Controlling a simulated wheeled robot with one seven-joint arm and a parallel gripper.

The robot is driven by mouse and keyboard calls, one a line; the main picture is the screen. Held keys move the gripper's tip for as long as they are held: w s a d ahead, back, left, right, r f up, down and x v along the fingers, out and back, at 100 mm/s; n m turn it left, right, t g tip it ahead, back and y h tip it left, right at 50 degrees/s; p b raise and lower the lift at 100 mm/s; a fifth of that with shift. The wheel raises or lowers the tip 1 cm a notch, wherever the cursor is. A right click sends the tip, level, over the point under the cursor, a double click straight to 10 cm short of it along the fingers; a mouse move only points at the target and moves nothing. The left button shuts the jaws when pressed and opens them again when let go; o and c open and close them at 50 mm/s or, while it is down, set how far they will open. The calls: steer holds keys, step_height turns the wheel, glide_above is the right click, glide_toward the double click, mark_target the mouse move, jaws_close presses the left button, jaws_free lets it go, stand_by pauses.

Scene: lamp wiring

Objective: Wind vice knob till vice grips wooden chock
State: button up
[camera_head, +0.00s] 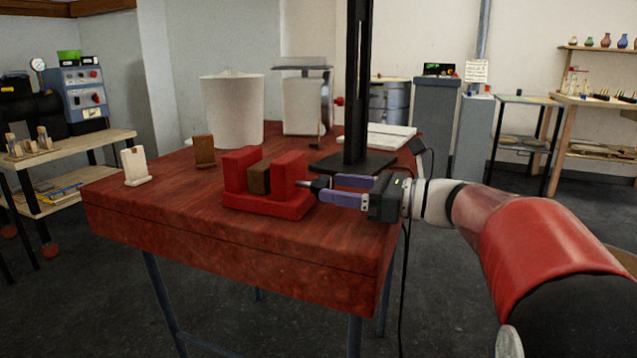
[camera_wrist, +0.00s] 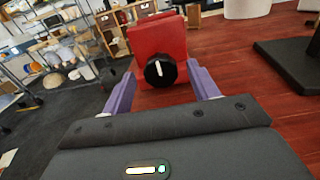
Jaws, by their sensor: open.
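The red vice (camera_head: 268,205) sits on the red wooden table, its two jaws upright with the brown wooden chock (camera_head: 259,178) between them. From this angle I cannot tell whether both jaws touch the chock. The vice knob (camera_wrist: 160,71) is round and black with a white mark, on the vice's near face in the wrist view. My gripper (camera_head: 342,190) is at the right side of the vice, its purple fingers pointing at it. In the wrist view the fingers (camera_wrist: 162,88) are open, one on each side of the knob, with gaps between them and it.
A black stand (camera_head: 352,163) rises from the table just behind my gripper. A white bin (camera_head: 232,110) and a scale (camera_head: 304,103) stand at the back. A small white holder (camera_head: 135,166) and a brown one (camera_head: 204,151) stand left. The table's front left is clear.

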mark_target(331, 186)
steer(key=x, duration=0.5)
steer(key=shift+w+a+p, duration=0.1)
steer(key=shift+a+p, duration=0.05)
steer(key=shift+p, duration=0.25)
steer(key=c, duration=0.9)
steer(key=shift+f+m+b, duration=0.1)
steer(key=shift+m+b, duration=0.4)
steer(key=shift+m, duration=0.2)
steer(key=shift+c, duration=0.2)
steer(key=shift+m, duration=0.9)
